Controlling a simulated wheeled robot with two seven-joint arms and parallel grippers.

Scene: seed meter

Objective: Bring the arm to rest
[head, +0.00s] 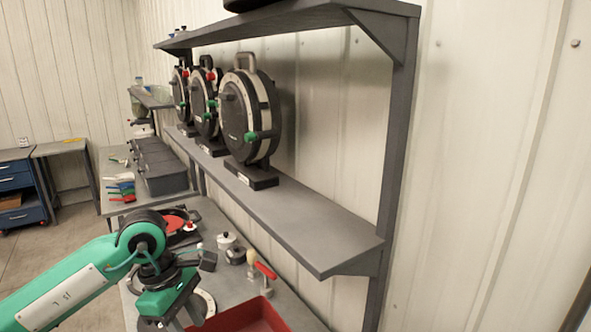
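My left arm (62,287) comes in from the lower left, green with dark joints. It reaches over the workbench (213,217). My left gripper (186,322) points down at the bottom of the picture, above or beside a pale ring-shaped part (206,303). Its fingertips are partly cut off by the frame edge, so I cannot tell whether it is open or holds anything. My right gripper is out of view. Several round seed meters, the nearest (243,112) with a green knob, stand upright on the grey shelf (290,215).
A red tray (262,314) lies at the bench's front. A white-lidded pot (226,240) and a red-handled tool (265,271) stand nearby. The shelf post (394,150) rises at right. Grey bins (165,178) and a blue cabinet (20,187) are farther back. Floor at left is clear.

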